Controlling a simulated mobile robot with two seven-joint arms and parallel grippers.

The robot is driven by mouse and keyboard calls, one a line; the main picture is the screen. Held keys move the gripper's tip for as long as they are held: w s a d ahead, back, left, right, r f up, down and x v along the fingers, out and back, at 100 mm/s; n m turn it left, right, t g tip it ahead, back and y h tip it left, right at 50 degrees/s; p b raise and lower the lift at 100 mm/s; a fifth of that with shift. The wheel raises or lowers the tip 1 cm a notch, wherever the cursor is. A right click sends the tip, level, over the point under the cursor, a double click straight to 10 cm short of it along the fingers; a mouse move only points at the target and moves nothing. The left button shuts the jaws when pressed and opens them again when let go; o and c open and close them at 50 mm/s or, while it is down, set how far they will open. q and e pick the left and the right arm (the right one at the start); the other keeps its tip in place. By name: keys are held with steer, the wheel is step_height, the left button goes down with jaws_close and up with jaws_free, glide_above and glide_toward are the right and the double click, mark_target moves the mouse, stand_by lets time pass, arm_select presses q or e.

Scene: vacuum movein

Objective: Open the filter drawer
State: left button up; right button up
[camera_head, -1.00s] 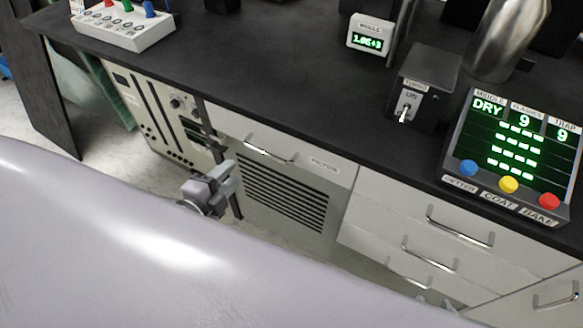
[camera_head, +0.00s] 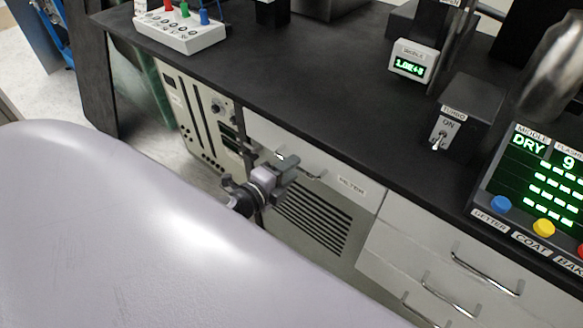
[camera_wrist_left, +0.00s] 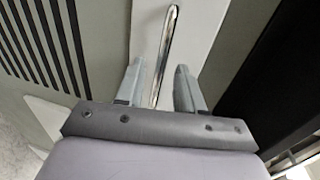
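The filter drawer (camera_head: 300,150) is a white front below the black counter, with a small label at its right end. It looks shut, flush with the cabinet. Its silver bar handle (camera_head: 314,177) is partly hidden behind my left gripper (camera_head: 287,168) in the head view. In the left wrist view, the handle (camera_wrist_left: 167,45) runs lengthwise on the white front, its near end between the two fingers of my left gripper (camera_wrist_left: 160,85). The fingers are open, with a gap on both sides of the bar. I cannot tell whether they reach its depth. My right gripper is not in view.
A vented grille (camera_head: 312,222) is below the drawer. A beige panel unit (camera_head: 196,110) stands left, and more handled drawers (camera_head: 440,270) stand right. The counter (camera_head: 270,85) overhangs above, holding a switch box (camera_head: 468,105) and a display panel (camera_head: 540,180).

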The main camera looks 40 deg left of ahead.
arm_select(q)
steer(key=shift+w+f, duration=0.1)
steer(key=shift+w, duration=0.4)
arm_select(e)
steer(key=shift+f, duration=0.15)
arm_select(q)
steer(key=shift+d, duration=0.1)
jaws_close()
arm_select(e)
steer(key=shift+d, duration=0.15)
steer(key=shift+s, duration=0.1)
